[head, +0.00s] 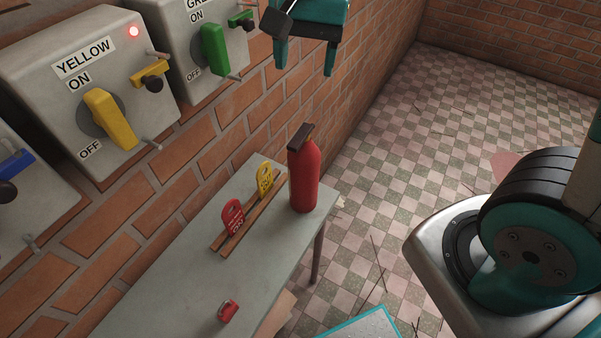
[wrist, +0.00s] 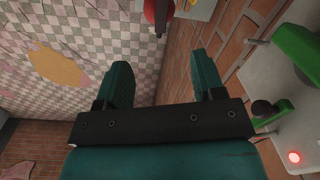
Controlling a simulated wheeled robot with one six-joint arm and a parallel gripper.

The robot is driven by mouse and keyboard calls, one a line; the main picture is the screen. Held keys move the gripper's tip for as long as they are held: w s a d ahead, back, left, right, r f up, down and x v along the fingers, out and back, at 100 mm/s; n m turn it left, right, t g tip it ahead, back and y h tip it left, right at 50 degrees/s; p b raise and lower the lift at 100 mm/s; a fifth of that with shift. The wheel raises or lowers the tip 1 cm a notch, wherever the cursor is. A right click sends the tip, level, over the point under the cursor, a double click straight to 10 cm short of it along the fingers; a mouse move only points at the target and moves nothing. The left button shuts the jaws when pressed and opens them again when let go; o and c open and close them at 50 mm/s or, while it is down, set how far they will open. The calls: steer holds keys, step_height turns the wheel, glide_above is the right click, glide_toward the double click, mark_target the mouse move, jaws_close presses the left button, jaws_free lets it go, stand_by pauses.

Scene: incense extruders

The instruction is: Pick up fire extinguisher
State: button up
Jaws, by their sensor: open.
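A red fire extinguisher (head: 304,180) with a dark top stands upright on the far end of a grey table (head: 165,262) in the head view. In the wrist view, part of the extinguisher (wrist: 158,12) shows at the top edge, cut off by the frame. My gripper (head: 304,68) is at the top of the head view, above the extinguisher and apart from it. Its two teal fingers are spread with nothing between them, as the wrist view (wrist: 160,82) also shows.
A wooden rack (head: 246,218) with a red tag (head: 233,217) and a yellow tag (head: 264,180) stands beside the extinguisher. A red padlock (head: 228,311) lies nearer. Switch boxes (head: 85,85) hang on the brick wall. Open tiled floor (head: 430,130) lies right.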

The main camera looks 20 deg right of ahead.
steer(key=w+m, duration=0.3)
steer(key=p, duration=0.3)
glide_above(304, 129)
steer(key=shift+h, duration=0.3)
steer(key=f, duration=1.1)
steer(key=shift+a+f, duration=0.2)
steer(key=shift+f, duration=0.2)
steer(key=shift+d+f+p, duration=0.15)
steer(key=shift+f+p, duration=0.35)
steer(key=shift+f, duration=1)
steer(key=shift+d+f+p, duration=0.1)
steer(key=shift+f+p, duration=0.35)
steer(key=shift+f, duration=1)
steer(key=shift+c, duration=0.2)
jaws_close()
